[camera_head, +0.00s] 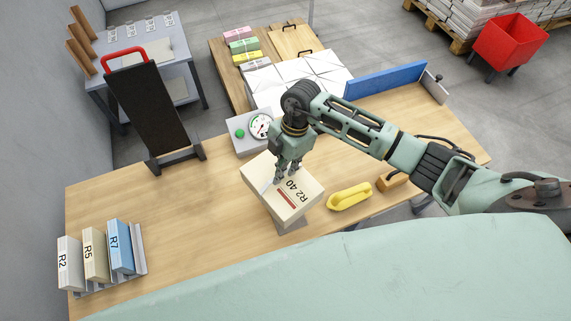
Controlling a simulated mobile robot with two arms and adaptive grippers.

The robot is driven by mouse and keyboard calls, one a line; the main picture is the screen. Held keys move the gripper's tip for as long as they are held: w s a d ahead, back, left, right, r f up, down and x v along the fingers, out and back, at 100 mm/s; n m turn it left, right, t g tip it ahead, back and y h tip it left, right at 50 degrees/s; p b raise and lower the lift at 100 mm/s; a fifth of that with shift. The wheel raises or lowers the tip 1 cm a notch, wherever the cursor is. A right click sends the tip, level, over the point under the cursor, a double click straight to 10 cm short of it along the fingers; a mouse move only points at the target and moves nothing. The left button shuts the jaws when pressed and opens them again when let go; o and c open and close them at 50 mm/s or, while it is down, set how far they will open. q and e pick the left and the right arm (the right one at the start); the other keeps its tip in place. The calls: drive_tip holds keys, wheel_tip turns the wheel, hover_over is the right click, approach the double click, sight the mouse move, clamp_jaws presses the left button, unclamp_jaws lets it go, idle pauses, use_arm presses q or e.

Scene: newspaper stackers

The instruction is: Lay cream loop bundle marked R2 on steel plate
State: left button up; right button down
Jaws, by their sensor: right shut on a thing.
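The cream bundle (303,204) is marked R2 40 and has a dark red bar on its top. My right gripper (283,178) points down at the bundle's top, near its middle, and is shut on it; the fingers partly hide the grip. A grey surface (292,226) shows just below the bundle's near edge, perhaps the steel plate, mostly hidden by the bundle. I cannot tell whether the bundle touches it. My left gripper is not in view.
A dial scale (259,126) with a green button stands behind the bundle. A yellow handled tool (349,196) lies right of it. A rack (110,281) holds R2, R5 and R7 blocks at left. A black upright board (148,108) stands at the back. The table's left middle is clear.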

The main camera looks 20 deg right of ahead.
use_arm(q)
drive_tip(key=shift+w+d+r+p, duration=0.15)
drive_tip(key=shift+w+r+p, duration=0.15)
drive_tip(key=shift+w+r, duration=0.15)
use_arm(e)
drive_tip(key=m, duration=0.1)
drive_tip(key=w+m, duration=0.1)
drive_tip(key=m, duration=0.1)
drive_tip(key=shift+a+r+t, duration=0.15)
drive_tip(key=shift+t, duration=0.25)
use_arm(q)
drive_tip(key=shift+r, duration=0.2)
use_arm(e)
drive_tip(key=shift+r+y, duration=0.1)
drive_tip(key=shift+y, duration=0.2)
